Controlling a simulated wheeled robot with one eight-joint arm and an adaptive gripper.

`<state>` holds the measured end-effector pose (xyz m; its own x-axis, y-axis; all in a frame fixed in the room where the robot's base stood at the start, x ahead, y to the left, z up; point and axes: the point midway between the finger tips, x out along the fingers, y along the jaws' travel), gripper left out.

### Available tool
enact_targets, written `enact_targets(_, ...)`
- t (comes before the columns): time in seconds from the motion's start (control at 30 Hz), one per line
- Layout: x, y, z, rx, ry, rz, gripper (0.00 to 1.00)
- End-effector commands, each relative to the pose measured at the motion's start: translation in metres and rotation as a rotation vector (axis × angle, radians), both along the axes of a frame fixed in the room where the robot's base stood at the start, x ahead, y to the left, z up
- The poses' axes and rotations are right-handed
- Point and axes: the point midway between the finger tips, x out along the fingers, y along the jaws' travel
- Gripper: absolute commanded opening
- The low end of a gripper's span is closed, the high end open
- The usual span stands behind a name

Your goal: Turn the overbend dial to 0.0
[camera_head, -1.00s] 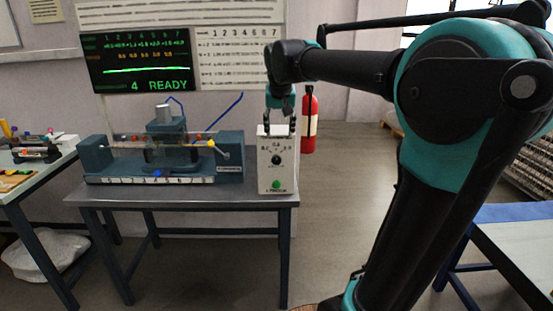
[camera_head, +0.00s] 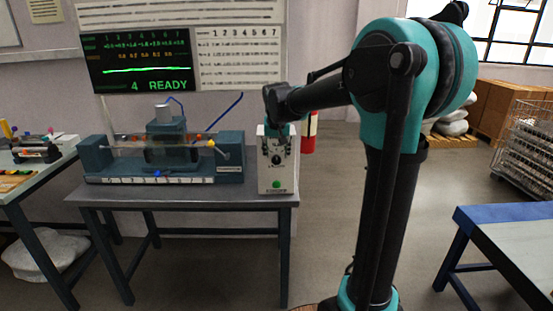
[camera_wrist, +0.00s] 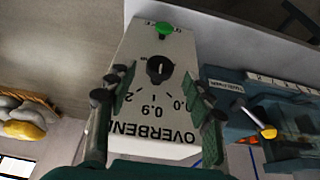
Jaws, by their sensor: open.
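The overbend dial is a black round knob (camera_head: 276,160) on the front of a white box (camera_head: 264,180) at the right end of the table. In the wrist view the box face is upside down, with the knob (camera_wrist: 160,70) above printed numbers and the word OVERBEND. A pale mark shows on the knob, but I cannot tell exactly which number it points to. My gripper (camera_wrist: 157,82) is open, with one finger on each side of the knob and no visible contact. In the head view my gripper (camera_head: 275,142) is at the upper front of the box, hiding its upper labels.
A teal bench machine (camera_head: 229,157) with a clear tube stands just left of the box. A screen (camera_head: 138,62) reading 4 READY hangs behind. A red extinguisher (camera_head: 309,140) is at the right.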

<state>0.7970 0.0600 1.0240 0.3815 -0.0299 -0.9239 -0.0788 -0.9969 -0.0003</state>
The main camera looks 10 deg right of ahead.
Motion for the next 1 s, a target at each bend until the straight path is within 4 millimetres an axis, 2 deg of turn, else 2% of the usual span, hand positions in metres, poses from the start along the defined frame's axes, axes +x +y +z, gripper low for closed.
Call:
enact_targets(0.2, 0.010, -0.001, -0.024, 0.000, 0.000, 0.001, 0.52)
enact_targets(0.6, 0.012, -0.001, -0.030, 0.000, 0.000, 0.001, 0.52)
enact_targets(1.0, 0.012, -0.001, -0.029, 0.000, 0.000, 0.001, 0.03)
